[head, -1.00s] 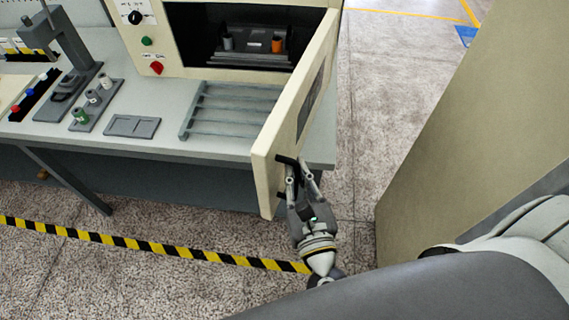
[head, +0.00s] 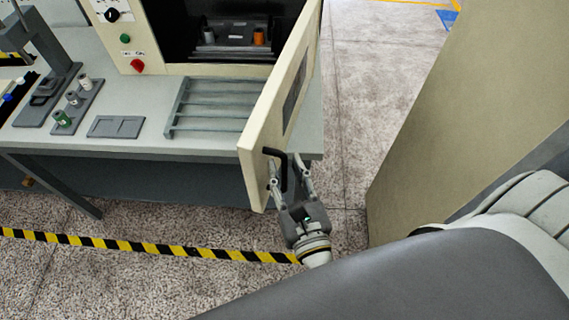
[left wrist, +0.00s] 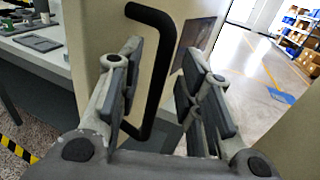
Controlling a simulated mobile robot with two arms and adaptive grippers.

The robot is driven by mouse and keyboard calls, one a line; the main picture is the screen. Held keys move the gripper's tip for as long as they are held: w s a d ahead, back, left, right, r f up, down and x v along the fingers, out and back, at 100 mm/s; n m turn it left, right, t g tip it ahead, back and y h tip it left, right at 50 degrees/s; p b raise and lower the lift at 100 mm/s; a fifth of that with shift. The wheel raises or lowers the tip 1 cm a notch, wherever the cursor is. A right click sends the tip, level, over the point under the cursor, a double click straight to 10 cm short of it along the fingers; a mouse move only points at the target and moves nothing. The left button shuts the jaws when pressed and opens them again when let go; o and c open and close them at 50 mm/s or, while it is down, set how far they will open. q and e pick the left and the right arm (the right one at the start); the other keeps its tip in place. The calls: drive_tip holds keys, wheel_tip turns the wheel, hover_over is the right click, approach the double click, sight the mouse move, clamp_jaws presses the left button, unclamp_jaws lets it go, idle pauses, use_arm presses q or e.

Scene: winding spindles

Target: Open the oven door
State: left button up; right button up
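The oven door (head: 262,140) is cream-coloured and stands swung wide open toward me, at the right of the oven. Its black handle (head: 282,165) is near the door's free edge. In the left wrist view the handle (left wrist: 158,60) rises between the spread fingers, nearer the left finger. My left gripper (head: 290,178) is open at the handle, with a gap between its two fingers (left wrist: 165,90); whether a finger touches the handle I cannot tell. The oven's dark inside (head: 175,40) shows. My right gripper is not in view.
Inside the oven is a grey fixture (head: 235,48) with a grey spindle and an orange spindle (head: 259,37). A ribbed rack (head: 207,108) lies on the table (head: 60,140) before it. A large beige panel (head: 440,130) stands at right, with bare floor (head: 350,90) between.

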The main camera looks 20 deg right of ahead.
use_arm(q)
drive_tip(key=s+a, duration=0.1)
drive_tip(key=s, duration=0.9)
drive_tip(key=shift+a, duration=0.2)
drive_tip(key=shift+s, duration=0.1)
